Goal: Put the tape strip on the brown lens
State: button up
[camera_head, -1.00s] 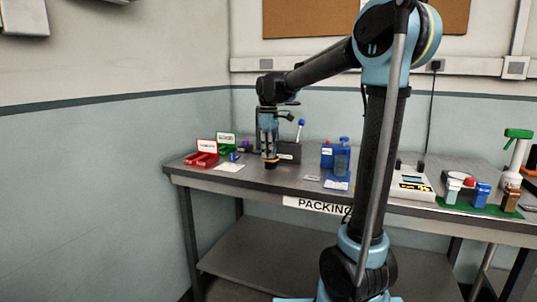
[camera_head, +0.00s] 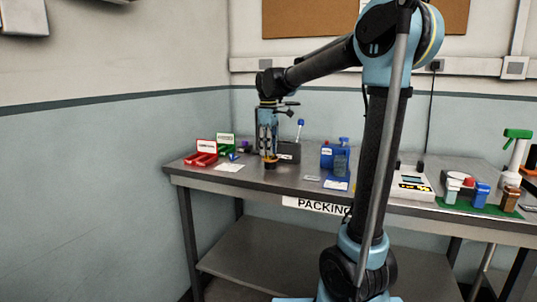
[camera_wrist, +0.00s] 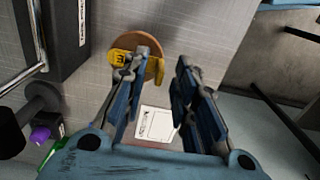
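The brown lens (camera_wrist: 157,74) is a round brown-orange disc on the grey table in the wrist view. The yellow tape strip (camera_wrist: 120,56) with dark lettering lies across the lens and sticks out past its left edge. My left finger hides part of both. My gripper (camera_wrist: 161,65) is open, its two blue fingers well apart with nothing held between them. The left finger overlaps the strip in the picture; I cannot tell whether it touches. In the head view my gripper (camera_head: 268,154) points down just above the brown lens (camera_head: 270,164).
A black holder (camera_head: 289,151) stands close behind my gripper. A white card (camera_head: 230,167), a red tray (camera_head: 204,154) and a green box (camera_head: 226,141) lie to the left. Blue containers (camera_head: 335,158) stand to the right. The table between gripper and blue containers is mostly clear.

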notch_tip(320, 180, up, 10)
dwell(0.4)
